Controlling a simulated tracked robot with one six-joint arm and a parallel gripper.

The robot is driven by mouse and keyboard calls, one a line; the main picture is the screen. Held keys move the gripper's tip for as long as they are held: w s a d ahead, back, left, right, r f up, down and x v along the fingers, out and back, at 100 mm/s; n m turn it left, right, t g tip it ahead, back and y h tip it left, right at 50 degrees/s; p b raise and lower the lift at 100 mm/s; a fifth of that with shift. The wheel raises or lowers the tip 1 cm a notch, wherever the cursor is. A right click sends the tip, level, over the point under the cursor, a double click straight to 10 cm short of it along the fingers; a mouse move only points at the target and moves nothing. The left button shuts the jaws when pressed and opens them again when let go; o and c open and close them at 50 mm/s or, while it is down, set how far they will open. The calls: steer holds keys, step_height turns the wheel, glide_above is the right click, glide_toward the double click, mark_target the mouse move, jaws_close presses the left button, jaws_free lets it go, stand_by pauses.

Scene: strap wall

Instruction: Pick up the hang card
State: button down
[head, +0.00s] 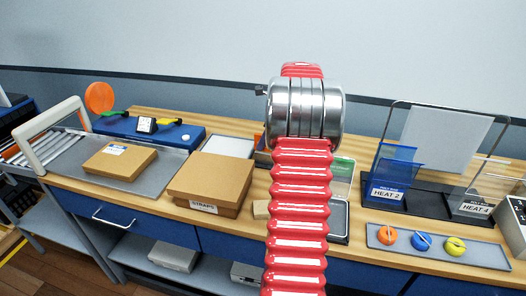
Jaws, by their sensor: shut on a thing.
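I cannot tell for sure which thing is the hang card. A blank white sheet (446,139) shows at the wire frame (397,118) at the right, slightly tilted; what holds it is not clear. My red ribbed arm with its steel rings rises through the middle of the head view. My gripper does not show; the arm hides what lies behind it, so anything held there is out of sight.
A brown box marked STRAPS (205,179) and a flat carton (118,160) stand left of my arm. At the right are a blue HEAT 2 holder (390,184), a HEAT 4 holder (473,208) and a grey tray (487,251) with orange, blue and yellow rolls.

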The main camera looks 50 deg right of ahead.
steer(key=shift+r, duration=2.4)
